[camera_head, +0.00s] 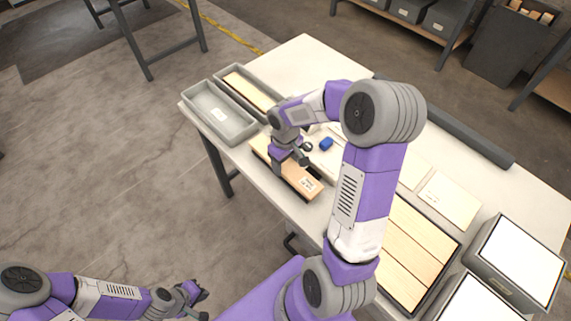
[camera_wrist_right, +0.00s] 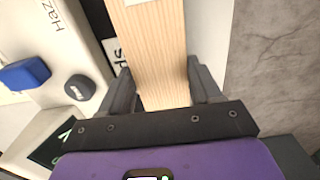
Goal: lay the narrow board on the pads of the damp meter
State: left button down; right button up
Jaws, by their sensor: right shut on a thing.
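The narrow board (camera_head: 290,178) is pale wood with a white label, near the table's front edge. My right gripper (camera_head: 290,160) is shut on it, with a finger on each side; the right wrist view also shows the board (camera_wrist_right: 155,50) between the fingers. A pale surface with black lettered labels lies beside and below the board; this looks like the damp meter (camera_wrist_right: 62,40), with a dark round knob (camera_wrist_right: 79,88). Its pads are not clearly visible, and I cannot tell whether the board touches them. My left gripper (camera_head: 193,297) is low at left, away from the table; its jaws are unclear.
Two grey trays (camera_head: 220,112) stand at the table's left end; the farther one holds a board. A blue block (camera_head: 326,144) lies near the right gripper. Wide boards (camera_head: 415,247) and grey boxes (camera_head: 515,262) occupy the right. The far left tabletop is clear.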

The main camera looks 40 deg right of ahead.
aim_at(286, 165)
jog(key=shift+f, duration=0.25)
jog(key=shift+f, duration=0.1)
jog(key=shift+f, duration=0.15)
jog(key=o, duration=1.2)
jog(key=shift+c, duration=0.2)
notch_tip(286, 165, up, 12)
jog(key=p, duration=0.3)
jog(key=shift+r, duration=0.25)
